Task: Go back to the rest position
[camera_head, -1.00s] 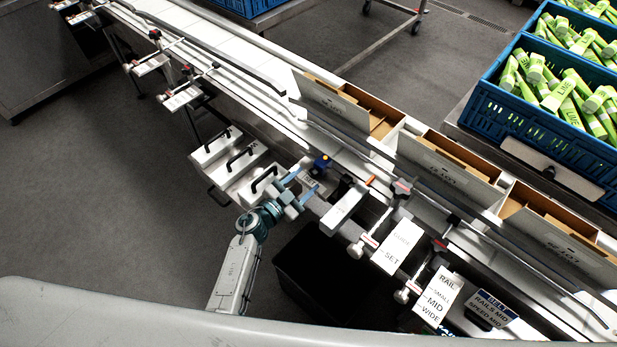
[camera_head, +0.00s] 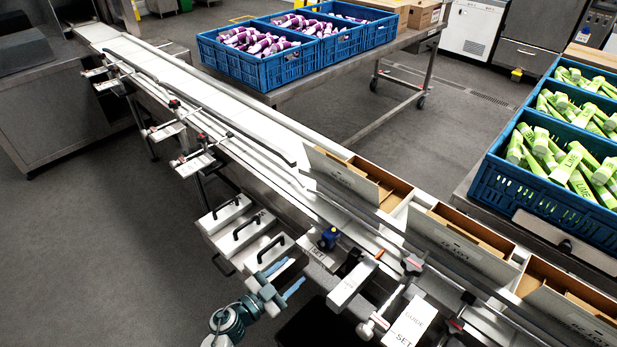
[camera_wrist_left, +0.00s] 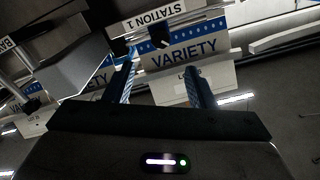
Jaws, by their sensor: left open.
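My left gripper (camera_head: 287,279) is in the lower middle of the head view, just off the near side of the conveyor (camera_head: 262,118). Its two blue fingers are apart with nothing between them. In the left wrist view the same open fingers (camera_wrist_left: 160,88) show in front of a sign reading VARIETY (camera_wrist_left: 184,55). My right gripper is not in view.
White blocks with black handles (camera_head: 243,232) stand close to my left gripper. Open cartons (camera_head: 385,189) line the conveyor. Blue crates of purple tubes (camera_head: 262,72) and of green tubes (camera_head: 516,189) stand behind. Grey floor (camera_head: 110,240) at the left is clear.

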